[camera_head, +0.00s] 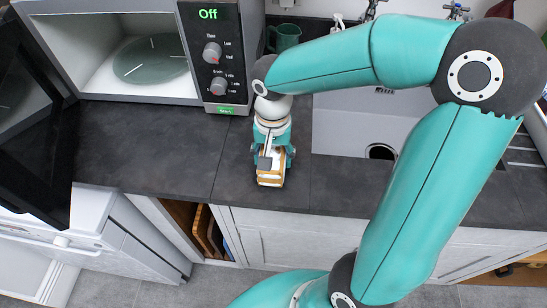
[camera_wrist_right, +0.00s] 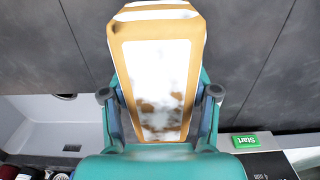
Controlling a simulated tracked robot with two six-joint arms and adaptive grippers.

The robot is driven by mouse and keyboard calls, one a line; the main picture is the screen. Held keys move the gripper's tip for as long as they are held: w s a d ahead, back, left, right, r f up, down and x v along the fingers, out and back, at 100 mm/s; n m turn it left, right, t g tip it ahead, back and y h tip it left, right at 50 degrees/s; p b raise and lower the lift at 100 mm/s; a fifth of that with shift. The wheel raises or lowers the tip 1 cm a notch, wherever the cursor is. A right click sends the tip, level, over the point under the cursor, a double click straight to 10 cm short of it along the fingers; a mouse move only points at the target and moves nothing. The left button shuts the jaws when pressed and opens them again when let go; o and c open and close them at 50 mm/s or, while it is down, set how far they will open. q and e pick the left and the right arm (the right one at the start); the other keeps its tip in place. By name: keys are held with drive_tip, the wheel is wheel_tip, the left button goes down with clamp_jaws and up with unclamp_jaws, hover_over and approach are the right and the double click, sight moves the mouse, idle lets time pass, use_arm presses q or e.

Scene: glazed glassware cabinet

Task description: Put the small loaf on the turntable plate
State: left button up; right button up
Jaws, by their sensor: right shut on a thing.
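The small loaf (camera_head: 270,180) is a tan and white block in the head view, at the counter's front part. My right gripper (camera_head: 271,162) is shut on it, with a finger on each side. In the right wrist view the loaf (camera_wrist_right: 156,75) fills the middle between the fingers of the gripper (camera_wrist_right: 160,100). I cannot tell whether the loaf touches the counter. The turntable plate (camera_head: 140,68) is a round, grey-green glass disc inside the open microwave at the upper left. It looks empty apart from white marks. My left gripper is out of view.
The microwave (camera_head: 222,20) reads "Off"; its dark door (camera_head: 35,120) stands open at the left. A green mug (camera_head: 285,38) stands behind, right of the microwave. A sink (camera_head: 340,130) lies to the right. The dark counter (camera_head: 150,140) before the microwave is clear.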

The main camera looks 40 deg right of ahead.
drive_tip(key=shift+f, duration=0.55)
drive_tip(key=shift+f, duration=0.1)
drive_tip(key=o, duration=1.4)
